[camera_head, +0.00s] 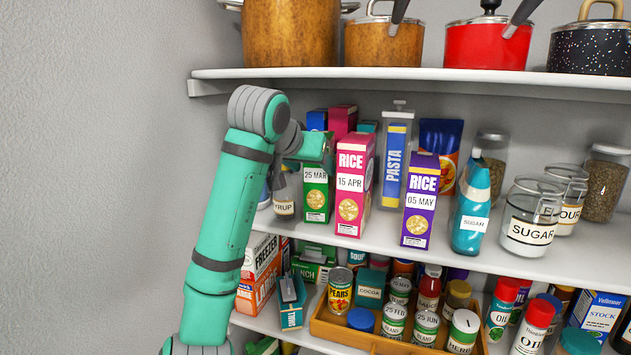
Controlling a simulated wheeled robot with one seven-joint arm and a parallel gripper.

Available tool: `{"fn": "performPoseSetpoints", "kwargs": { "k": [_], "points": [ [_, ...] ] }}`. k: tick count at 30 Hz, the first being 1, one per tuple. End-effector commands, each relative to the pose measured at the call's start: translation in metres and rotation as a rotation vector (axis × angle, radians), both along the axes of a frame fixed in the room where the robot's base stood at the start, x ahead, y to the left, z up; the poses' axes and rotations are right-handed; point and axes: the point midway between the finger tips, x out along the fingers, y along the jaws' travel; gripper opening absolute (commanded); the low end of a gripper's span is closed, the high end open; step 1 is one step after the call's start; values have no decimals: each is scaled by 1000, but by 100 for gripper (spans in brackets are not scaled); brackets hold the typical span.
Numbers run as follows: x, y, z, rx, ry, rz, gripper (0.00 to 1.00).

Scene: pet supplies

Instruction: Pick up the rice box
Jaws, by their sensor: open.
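Three boxes with matching bowl pictures stand upright on the middle shelf. The green box (316,202), dated 25 MAR, is at the left, its top hidden by the end of my arm. The pink rice box (351,195), dated 15 APR, stands just right of it. The purple rice box (420,205), dated 05 MAY, stands apart further right, near the shelf's front edge. My gripper (314,148) is at the top of the green box, left of the pink one. It is open; its fingers are hard to make out, and I cannot tell whether it touches the box.
A syrup bottle (284,200) stands close left of the green box. A pasta container (394,160) is behind, between the pink and purple boxes. A teal sugar packet (471,215) and sugar jar (529,220) stand right. The upper shelf (400,73) with pots overhangs.

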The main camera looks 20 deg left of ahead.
Motion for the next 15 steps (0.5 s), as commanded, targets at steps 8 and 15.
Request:
{"fn": "performPoseSetpoints", "kwargs": {
  "k": [8,15],
  "points": [
    [23,4,-18,0,3,5,56],
    [24,1,-18,0,2,2,56]
  ]
}}
